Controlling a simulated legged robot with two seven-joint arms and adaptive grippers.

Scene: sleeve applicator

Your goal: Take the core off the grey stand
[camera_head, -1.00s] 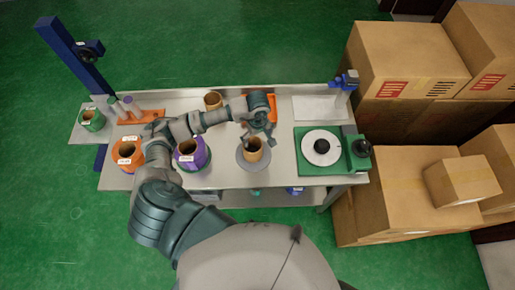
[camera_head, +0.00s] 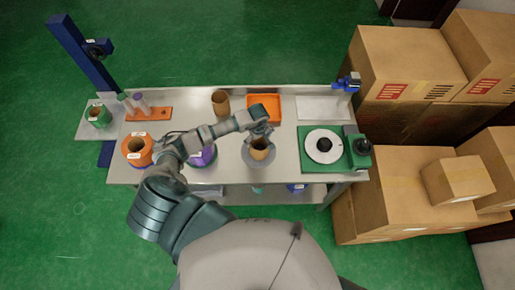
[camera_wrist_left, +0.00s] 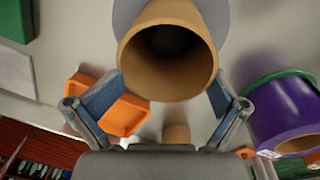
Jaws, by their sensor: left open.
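The core (camera_head: 260,149) is a tan cardboard tube standing upright on the grey stand (camera_head: 257,165), a round disc at the table's front middle. My left gripper (camera_head: 262,134) is at the core, on its far side in the head view. In the left wrist view, the core (camera_wrist_left: 187,60) shows its open end large, with the grey stand (camera_wrist_left: 126,14) behind it. The left gripper's fingers (camera_wrist_left: 162,98) are open, one on each side of the core's near rim. I cannot tell whether they touch it. My right gripper is not in view.
Another tan tube (camera_head: 220,103) and an orange tray (camera_head: 264,108) stand behind. A purple roll (camera_head: 203,156), partly hidden by my arm, and an orange roll (camera_head: 137,150) are left. A green machine with a white disc (camera_head: 323,146) is right. Cardboard boxes (camera_head: 412,60) stand beyond the table.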

